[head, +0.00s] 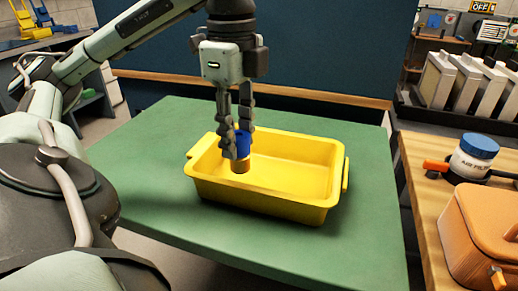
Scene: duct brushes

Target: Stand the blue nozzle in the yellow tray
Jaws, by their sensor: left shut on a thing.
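The yellow tray (265,200) sits on the green table. My left gripper (237,148) points straight down over the left part of the tray and is shut on the blue nozzle (243,140). The nozzle is upright, with its blue part between the fingers and a brown lower end (240,165) below them. The fingers hide part of the nozzle. I cannot tell whether its lower end touches the tray floor. My right gripper is not in view.
The green table (150,150) is clear around the tray. At the right, a wooden bench (425,190) holds a blue-lidded jar (475,157) and an orange case (480,235). Several pale upright containers (465,82) stand behind it. A dark blue panel (330,50) rises behind the table.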

